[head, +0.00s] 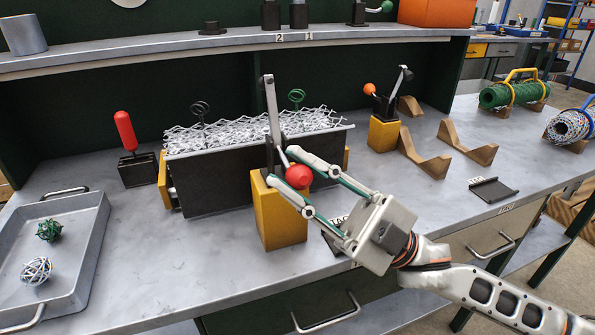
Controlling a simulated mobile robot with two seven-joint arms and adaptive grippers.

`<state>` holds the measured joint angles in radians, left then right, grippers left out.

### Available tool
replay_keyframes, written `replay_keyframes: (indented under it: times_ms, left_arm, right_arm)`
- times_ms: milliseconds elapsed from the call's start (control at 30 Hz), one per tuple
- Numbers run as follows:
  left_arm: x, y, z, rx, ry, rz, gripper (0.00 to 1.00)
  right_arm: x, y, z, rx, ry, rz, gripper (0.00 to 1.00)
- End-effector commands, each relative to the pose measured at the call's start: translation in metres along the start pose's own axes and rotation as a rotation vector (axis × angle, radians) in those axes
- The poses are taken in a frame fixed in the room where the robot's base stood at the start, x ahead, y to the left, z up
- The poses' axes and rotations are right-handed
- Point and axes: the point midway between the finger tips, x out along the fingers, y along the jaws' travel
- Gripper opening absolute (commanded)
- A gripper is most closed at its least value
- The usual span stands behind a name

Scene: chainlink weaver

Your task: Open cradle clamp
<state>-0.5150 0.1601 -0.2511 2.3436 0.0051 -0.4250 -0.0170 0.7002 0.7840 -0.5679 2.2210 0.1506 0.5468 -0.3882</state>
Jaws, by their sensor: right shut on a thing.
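A toggle clamp with a red ball knob (298,177) stands on a yellow block (277,215) in front of the black trough. Its grey upright arm (271,105) points up. My right gripper (282,166) reaches in from the lower right, its two fingers on either side of the red knob, shut on it. The fingers and knob partly hide the clamp's base. A second clamp with an orange ball (369,89) stands on a yellow block (383,133) further back right, beside wooden cradles (422,153). My left gripper is not in view.
The black trough (235,180) holds white wire mesh (240,130). A grey tray (70,290) with wire balls lies left, near a red-handled tool (125,130). Rolled green mesh (512,93) and white mesh (568,126) rest at right. The bench front right has free room.

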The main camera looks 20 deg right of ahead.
Motion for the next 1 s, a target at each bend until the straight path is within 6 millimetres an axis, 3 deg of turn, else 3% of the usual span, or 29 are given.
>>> replay_keyframes:
  times_ms: [367,400,467,1000]
  left_arm:
    - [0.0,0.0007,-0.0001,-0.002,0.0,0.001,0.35]
    - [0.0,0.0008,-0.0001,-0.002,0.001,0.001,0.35]
    - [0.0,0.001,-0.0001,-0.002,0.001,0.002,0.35]
    - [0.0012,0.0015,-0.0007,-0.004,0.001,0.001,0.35]
  right_arm:
    - [-0.0019,-0.0034,0.0025,0.004,-0.007,-0.003,0.0]
    - [-0.0019,-0.0034,0.0026,0.004,-0.007,-0.003,0.29]
    - [-0.0019,-0.0031,0.0025,0.004,-0.006,-0.003,0.39]
    - [-0.0044,-0.0016,0.0017,0.003,-0.005,-0.001,0.39]
